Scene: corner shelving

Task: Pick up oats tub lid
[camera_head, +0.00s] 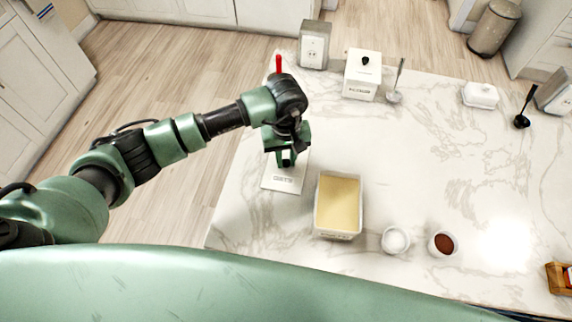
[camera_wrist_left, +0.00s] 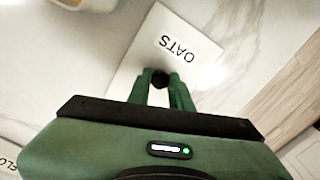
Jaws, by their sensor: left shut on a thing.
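The oats tub lid (camera_head: 270,183) is a flat white square with an "OATS" label, at the near left part of the marble counter. It also shows in the left wrist view (camera_wrist_left: 143,45), where its round black knob (camera_wrist_left: 160,78) sits between the fingers. My left gripper (camera_head: 287,160) is over the lid from above, shut on this knob. Its fingers hide part of the lid in the head view. I cannot tell whether the lid touches the counter. My right gripper is not in view.
An open white tub (camera_head: 318,213) with pale yellow contents stands right of the lid. A small white bowl (camera_head: 395,241) and a cup with brown contents (camera_head: 443,243) stand further right. A lidded white tub (camera_head: 360,86) stands at the back. The counter's left edge is close.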

